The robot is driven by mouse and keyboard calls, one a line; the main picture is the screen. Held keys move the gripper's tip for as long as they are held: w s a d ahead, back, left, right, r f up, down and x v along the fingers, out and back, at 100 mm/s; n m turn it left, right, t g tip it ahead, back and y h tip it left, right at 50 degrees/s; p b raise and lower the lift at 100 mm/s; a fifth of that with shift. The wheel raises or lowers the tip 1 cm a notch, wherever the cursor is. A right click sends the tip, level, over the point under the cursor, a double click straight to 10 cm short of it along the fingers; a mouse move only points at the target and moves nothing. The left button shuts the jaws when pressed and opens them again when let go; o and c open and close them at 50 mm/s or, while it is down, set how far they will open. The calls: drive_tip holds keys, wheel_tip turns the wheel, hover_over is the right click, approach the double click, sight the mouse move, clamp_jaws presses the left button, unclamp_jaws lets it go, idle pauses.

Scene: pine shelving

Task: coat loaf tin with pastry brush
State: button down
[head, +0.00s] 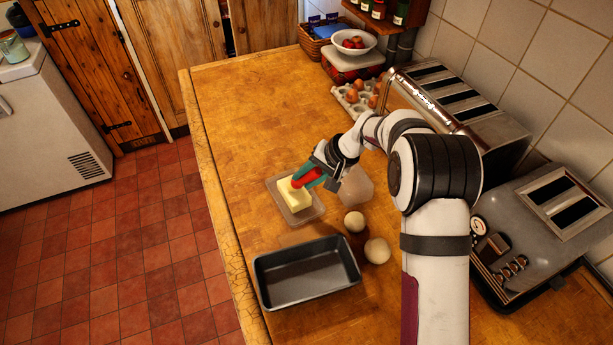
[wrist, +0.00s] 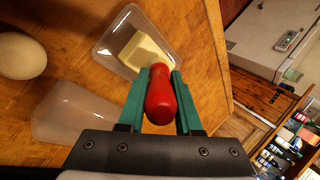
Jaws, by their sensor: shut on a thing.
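The dark loaf tin (head: 305,292) stands on the wooden counter near its left edge, and looks empty. A block of yellow butter (head: 291,196) lies in a clear shallow container (head: 308,213) behind the tin; the butter also shows in the wrist view (wrist: 146,54). My gripper (head: 309,178) is at the butter container, its green fingers shut on the red handle of the pastry brush (wrist: 162,96). The brush's bristle end is hidden behind the handle in the wrist view, and it points down at the butter in the head view. I cannot tell whether it touches the butter.
A second clear container (head: 356,188) and two pale eggs or balls (head: 377,250) sit right of the butter. Large metal toasters (head: 455,95), an egg tray (head: 353,101) and a bowl of fruit (head: 355,41) line the wall side. The counter's back left is clear.

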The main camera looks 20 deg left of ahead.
drive_tip(key=shift+r, duration=3.55)
